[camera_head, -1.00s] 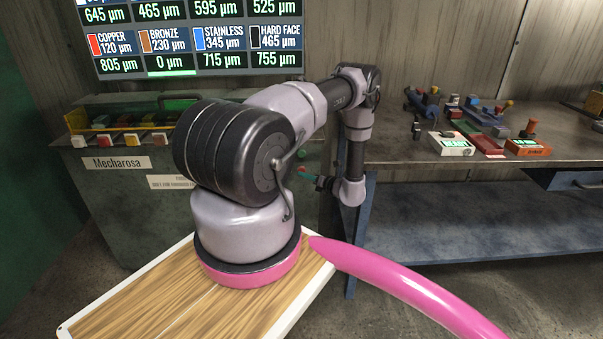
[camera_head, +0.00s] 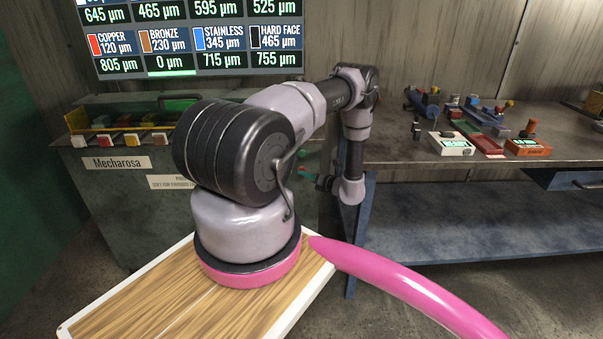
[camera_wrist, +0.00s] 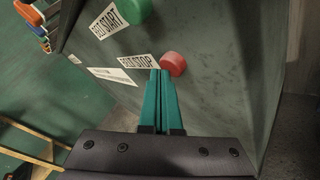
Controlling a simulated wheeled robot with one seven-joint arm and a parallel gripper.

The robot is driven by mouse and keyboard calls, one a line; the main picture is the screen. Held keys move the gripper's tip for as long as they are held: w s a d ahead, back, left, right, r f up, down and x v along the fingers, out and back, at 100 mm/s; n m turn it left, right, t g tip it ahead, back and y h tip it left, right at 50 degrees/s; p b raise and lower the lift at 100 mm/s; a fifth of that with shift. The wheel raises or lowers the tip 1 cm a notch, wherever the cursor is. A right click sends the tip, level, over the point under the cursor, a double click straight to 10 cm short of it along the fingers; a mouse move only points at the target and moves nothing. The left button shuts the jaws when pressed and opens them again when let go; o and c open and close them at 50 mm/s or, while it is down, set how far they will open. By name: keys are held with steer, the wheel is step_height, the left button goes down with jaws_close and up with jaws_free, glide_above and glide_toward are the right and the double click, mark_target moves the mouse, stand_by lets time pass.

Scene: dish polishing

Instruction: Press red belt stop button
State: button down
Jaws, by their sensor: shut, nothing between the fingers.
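The red belt stop button (camera_wrist: 173,64) sticks out from the grey machine panel in the wrist view, just right of the "BELT STOP" label (camera_wrist: 138,62). My gripper (camera_wrist: 160,73) has teal fingers shut together with nothing between them. Their tips point at the panel and show at the lower left edge of the red button. I cannot tell whether they touch it. In the head view my gripper (camera_head: 308,176) is small, at the right side of the machine, and the red button is not clearly visible there.
A green button (camera_wrist: 138,9) sits above, beside the "BELT START" label (camera_wrist: 109,20). The grey machine (camera_head: 100,200) carries coloured buttons on top. A workbench (camera_head: 400,150) with tools stands to the right of my arm.

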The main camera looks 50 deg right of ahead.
steer(key=shift+w+d, duration=0.1)
steer(key=shift+d, duration=0.05)
stand_by(0.4)
steer(key=shift+s+a, duration=0.55)
steer(key=shift+a, duration=0.2)
steer(key=shift+s+a, duration=0.8)
steer(key=shift+a, duration=0.2)
steer(key=shift+s+a, duration=0.75)
steer(key=shift+a, duration=0.2)
